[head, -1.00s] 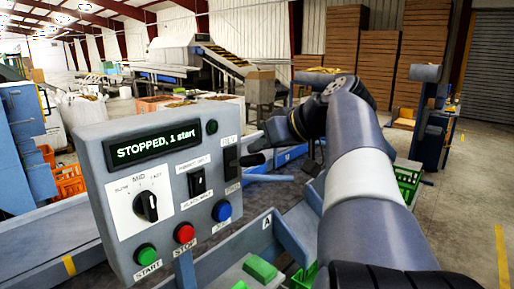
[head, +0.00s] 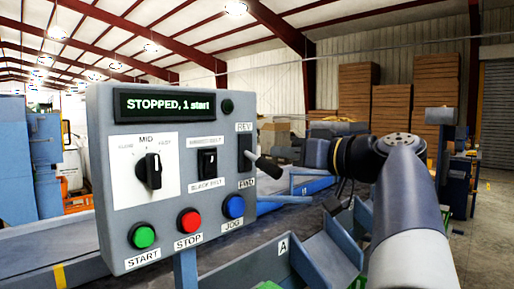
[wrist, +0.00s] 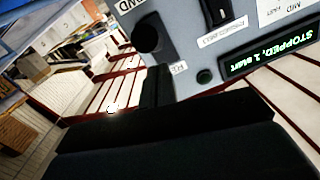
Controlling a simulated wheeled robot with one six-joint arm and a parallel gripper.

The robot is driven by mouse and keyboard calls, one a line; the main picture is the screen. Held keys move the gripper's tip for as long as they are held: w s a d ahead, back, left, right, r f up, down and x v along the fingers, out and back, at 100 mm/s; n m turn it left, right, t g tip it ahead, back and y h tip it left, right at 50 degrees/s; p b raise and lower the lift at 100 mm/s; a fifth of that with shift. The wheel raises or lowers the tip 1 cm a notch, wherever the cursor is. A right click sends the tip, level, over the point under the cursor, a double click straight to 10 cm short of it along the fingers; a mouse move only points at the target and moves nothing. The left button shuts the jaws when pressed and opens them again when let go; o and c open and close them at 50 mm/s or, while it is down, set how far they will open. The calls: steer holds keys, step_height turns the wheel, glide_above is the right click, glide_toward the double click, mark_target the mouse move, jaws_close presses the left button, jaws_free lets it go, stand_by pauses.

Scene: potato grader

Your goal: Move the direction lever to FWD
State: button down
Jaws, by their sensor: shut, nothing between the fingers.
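The direction lever (head: 266,166) sticks out of its slot on the grey control panel (head: 115,215). In the wrist view, the lever's round black end (wrist: 147,38) is close to my gripper (wrist: 157,86). My gripper is shut and empty, on the REV side of the lever. Whether they touch is unclear. In the head view its fingers are hard to make out.
The panel also has a speed knob (head: 150,171), a belt switch (head: 207,162) and START (head: 142,236), STOP (head: 189,220) and JOG (head: 233,206) buttons. The display (head: 165,105) reads "STOPPED, 1 start". Blue-grey machine frames lie below and behind.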

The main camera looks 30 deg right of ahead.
steer(key=shift+f+t+y+b, duration=0.5)
steer(key=shift+f+t+b, duration=0.75)
steer(key=shift+b, duration=1.6)
steer(key=shift+f+b, duration=0.3)
steer(key=shift+b, duration=0.3)
steer(key=shift+w+f+g+b, duration=0.1)
steer(key=shift+f+g+b, duration=0.2)
steer(key=shift+b, duration=0.2)
